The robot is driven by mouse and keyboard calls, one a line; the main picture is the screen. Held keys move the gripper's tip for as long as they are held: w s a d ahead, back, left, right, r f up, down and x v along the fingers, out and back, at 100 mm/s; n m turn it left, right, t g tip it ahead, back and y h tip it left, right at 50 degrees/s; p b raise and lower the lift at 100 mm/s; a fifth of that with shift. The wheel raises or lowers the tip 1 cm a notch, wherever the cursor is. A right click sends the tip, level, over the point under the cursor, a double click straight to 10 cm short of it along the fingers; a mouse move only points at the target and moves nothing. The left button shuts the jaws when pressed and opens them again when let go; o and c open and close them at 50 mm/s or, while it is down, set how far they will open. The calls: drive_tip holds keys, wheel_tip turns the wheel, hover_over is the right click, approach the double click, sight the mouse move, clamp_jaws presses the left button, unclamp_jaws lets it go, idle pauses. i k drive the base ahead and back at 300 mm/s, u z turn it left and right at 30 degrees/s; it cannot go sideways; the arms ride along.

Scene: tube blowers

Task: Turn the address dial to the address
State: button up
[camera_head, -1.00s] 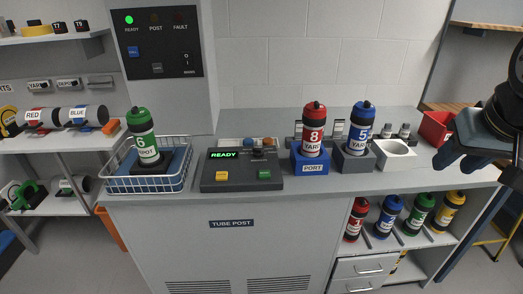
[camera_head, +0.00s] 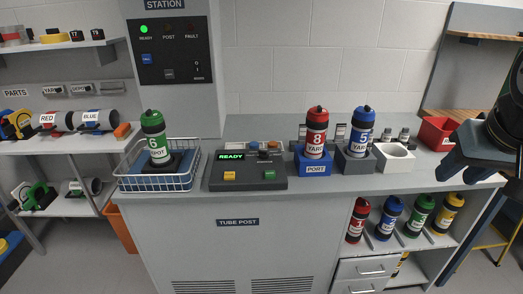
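A red carrier (camera_head: 316,133) marked 8 YARD stands upright in the blue PORT block (camera_head: 313,169). A blue carrier (camera_head: 361,131) marked 5 YARD stands in the grey block (camera_head: 353,163) beside it. A green carrier (camera_head: 154,136) marked 6 DEPOT stands in the wire basket (camera_head: 160,184) on the left. The dark console (camera_head: 247,182) shows READY in green, with a yellow and a green button. I cannot tell which part is the address dial. My gripper (camera_head: 462,172) hangs at the right, apart from all carriers; its finger gap is unclear.
An empty white cup holder (camera_head: 393,157) and a red bin (camera_head: 437,133) stand on the counter's right. Several carriers stand on the shelf below, including a red one (camera_head: 358,221). The station panel (camera_head: 171,50) has its green READY lamp lit. The counter's front strip is clear.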

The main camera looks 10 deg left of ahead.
sight(264, 155)
drive_tip(key=k, duration=1)
drive_tip(key=u, duration=0.95)
drive_tip(key=i, duration=2)
drive_tip(key=z, duration=0.4)
